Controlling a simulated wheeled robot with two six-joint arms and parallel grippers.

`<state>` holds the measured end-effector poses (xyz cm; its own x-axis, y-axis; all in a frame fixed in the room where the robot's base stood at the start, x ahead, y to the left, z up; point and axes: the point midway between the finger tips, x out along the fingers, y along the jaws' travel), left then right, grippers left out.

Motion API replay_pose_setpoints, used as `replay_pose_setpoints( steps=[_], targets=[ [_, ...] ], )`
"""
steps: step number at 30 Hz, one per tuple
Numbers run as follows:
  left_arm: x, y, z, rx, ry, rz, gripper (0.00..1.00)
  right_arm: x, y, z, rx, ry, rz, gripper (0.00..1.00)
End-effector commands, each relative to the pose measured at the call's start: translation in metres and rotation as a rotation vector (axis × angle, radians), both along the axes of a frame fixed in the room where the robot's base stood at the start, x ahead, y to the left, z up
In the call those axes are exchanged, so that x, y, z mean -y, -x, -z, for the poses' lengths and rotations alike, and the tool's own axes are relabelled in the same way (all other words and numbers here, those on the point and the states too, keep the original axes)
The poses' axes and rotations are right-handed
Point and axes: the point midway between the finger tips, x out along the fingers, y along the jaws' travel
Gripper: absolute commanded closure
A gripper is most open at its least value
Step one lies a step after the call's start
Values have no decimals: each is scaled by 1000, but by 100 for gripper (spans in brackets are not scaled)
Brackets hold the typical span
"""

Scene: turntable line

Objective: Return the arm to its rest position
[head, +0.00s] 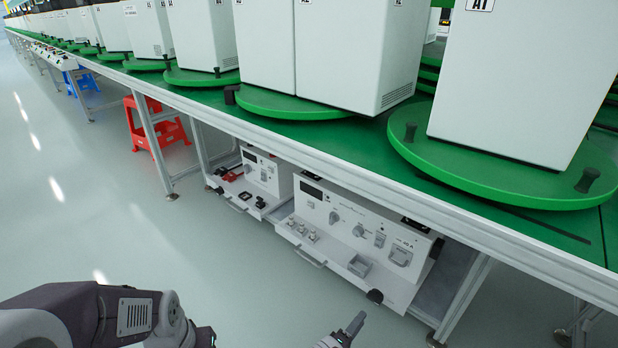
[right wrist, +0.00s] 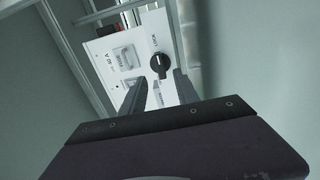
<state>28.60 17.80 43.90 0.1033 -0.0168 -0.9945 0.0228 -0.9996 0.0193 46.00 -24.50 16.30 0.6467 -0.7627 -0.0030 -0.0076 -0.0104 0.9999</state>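My right gripper (head: 345,331) shows at the bottom edge of the head view, low over the floor and in front of the control box under the bench. In the right wrist view the same gripper (right wrist: 161,84) has its two dark fingers apart, with nothing between them. The white panel with a black knob (right wrist: 159,64) shows beyond the fingertips. A dark and white arm of mine (head: 110,312) comes in at the lower left of the head view. No left gripper can be made out.
A white control box (head: 340,222) with knobs and a drawer sits under the green-topped bench (head: 250,143); a second box (head: 262,170) is beside it. White cabinets (head: 347,55) stand on green turntables (head: 470,172). A red stool (head: 150,125) is farther back. The floor at left is clear.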

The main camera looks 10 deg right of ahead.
Motion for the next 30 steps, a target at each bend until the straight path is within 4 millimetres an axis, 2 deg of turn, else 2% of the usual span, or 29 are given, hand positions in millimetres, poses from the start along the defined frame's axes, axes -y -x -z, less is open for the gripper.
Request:
replay_pose_setpoints(
  steps=[2, 4, 7, 10, 13, 17, 21, 24, 30],
  targets=[
    [0, 0, -5, 0, 0, 0, 100, 4, -4, -12, -22, -7, 44, 63],
    [0, 0, -12, 0, 0, 0, 100, 13, -7, -33, -83, -28, 138, 63],
    [0, 0, -27, 0, 0, 0, 100, 30, -1, -77, -229, -102, 335, 63],
    [0, 0, -40, 0, 0, 0, 100, 39, 20, -123, -390, -238, 512, 63],
    [0, 0, -52, 0, 0, 0, 100, 36, 50, -171, -527, -424, 640, 63],
    [0, 0, -69, 0, 0, 0, 100, 16, 92, -232, -648, -719, 721, 63],
    [0, 0, -85, 0, 0, 0, 100, -16, 129, -290, -683, -1033, 704, 63],
    [0, 0, -93, 0, 0, 0, 100, -34, 146, -321, -657, -1206, 658, 63],
    [0, 0, -107, 0, 0, 0, 100, -59, 166, -369, -546, -1445, 543, 63]
  ],
)
